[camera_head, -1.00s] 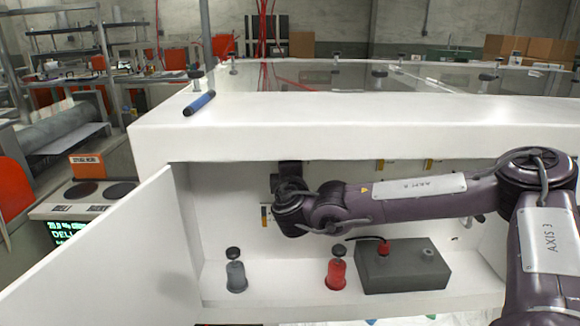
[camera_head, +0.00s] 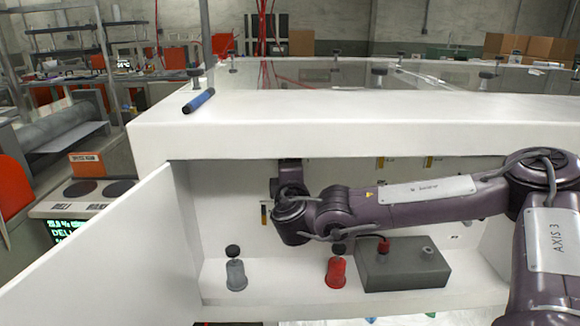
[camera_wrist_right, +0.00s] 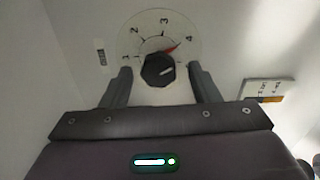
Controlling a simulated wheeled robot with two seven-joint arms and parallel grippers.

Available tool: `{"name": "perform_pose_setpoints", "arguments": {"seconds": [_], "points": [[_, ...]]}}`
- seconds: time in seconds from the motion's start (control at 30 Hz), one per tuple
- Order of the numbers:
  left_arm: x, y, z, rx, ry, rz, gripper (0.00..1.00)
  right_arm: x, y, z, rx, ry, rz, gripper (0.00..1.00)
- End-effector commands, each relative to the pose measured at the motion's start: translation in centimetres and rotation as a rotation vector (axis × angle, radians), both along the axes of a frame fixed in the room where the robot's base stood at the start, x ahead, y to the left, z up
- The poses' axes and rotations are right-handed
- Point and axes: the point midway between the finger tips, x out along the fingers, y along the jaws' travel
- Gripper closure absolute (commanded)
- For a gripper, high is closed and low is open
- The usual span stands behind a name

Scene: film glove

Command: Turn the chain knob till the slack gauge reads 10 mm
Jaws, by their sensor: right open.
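The dark faceted knob (camera_wrist_right: 158,70) sits on a pale round dial marked 1 to 4 in the right wrist view. In the head view my right gripper (camera_head: 289,170) is at the back wall of the white compartment, and the knob is hidden there. A small scale (camera_wrist_right: 101,56) is left of the dial; its reading is too small to tell. My left gripper is out of view.
A grey bottle (camera_head: 236,272), a red bottle (camera_head: 336,270) and a grey box (camera_head: 403,265) stand on the compartment floor below my arm. An open white door (camera_head: 105,255) is at the left. A blue cylinder (camera_head: 199,101) lies on top.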

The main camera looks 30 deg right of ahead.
Motion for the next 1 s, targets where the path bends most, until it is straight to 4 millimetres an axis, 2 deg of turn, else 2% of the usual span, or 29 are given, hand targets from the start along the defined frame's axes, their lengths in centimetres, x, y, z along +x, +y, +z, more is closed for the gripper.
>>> {"name": "perform_pose_setpoints", "arguments": {"seconds": [0.2,0.33,0.9,1.0], "points": [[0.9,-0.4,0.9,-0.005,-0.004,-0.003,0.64,-3.2,2.0,-0.1,0.001,0.0,0.002,0.45],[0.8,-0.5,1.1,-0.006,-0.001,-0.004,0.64,-4.2,2.6,-0.1,0.001,0.0,0.002,0.45],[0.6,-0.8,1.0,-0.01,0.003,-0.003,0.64,-4.5,2.7,-0.1,0.001,0.001,0.0,0.45],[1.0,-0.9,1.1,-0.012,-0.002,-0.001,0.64,-4.8,1.9,-0.5,0.01,0.008,-0.019,0.45]]}}
